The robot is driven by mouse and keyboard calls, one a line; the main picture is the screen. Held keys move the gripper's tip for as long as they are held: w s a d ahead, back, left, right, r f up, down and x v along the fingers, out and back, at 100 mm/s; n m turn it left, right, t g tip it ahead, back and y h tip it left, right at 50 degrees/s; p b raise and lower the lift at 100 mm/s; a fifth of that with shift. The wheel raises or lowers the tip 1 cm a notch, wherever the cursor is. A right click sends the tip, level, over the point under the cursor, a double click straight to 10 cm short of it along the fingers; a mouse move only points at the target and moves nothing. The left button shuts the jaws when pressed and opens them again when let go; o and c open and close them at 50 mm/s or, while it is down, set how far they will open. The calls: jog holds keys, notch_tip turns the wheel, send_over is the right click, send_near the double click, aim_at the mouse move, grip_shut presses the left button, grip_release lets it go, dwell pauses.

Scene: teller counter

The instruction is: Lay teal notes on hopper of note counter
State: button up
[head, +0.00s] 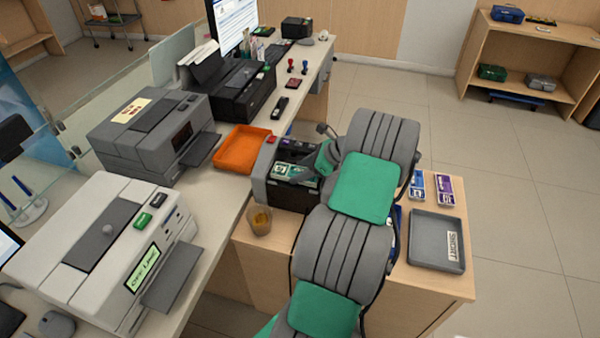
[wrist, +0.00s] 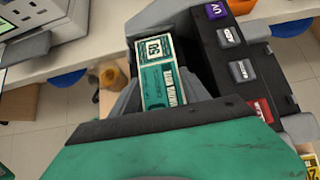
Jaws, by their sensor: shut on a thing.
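The teal notes (head: 290,170), a banded bundle, lie at the top of the dark note counter (head: 262,187), over its hopper area. In the wrist view, the teal notes (wrist: 166,85) stick out from my gripper (wrist: 168,100), which is shut on them. My gripper (head: 318,168) is at the right side of the counter in the head view, partly hidden by my arm. The counter's button panel (wrist: 262,80) is on the right in the wrist view. I cannot tell whether the notes touch the hopper.
An orange tray (head: 242,148) and a small cup (head: 259,222) are beside the counter. A grey tray (head: 437,255) marked SHORT and blue (head: 417,187) and purple (head: 445,190) note bundles lie right of my arm. Grey machines (head: 150,135) fill the left counter.

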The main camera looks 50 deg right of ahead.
jog(key=o, duration=1.6)
jog(key=shift+f, duration=0.1)
jog(key=v, duration=1.2)
jog(key=w+a+r+n+g, duration=0.1)
jog(key=w+a+r+n, duration=0.1)
jog(key=w+a+n, duration=0.35)
jog(key=w+a+r+n+g+h, duration=0.1)
jog(key=w+a+r+n, duration=0.15)
jog(key=a, duration=0.55)
jog(key=w+a+r+n+g, duration=0.1)
jog(key=w+a+r+n, duration=0.1)
jog(key=w+a+n, duration=0.4)
jog(key=s+a+n+h, duration=0.1)
jog(key=s+a+n, duration=0.7)
jog(key=a, duration=0.3)
jog(key=s+a+n+g+h, duration=0.1)
jog(key=s+a+n+h, duration=0.1)
jog(key=s+a+n, duration=0.5)
jog(key=a+n, duration=0.1)
jog(key=a, duration=0.2)
jog(key=shift+s+a+f+n, duration=0.3)
jog(key=shift+s+a+n, duration=0.1)
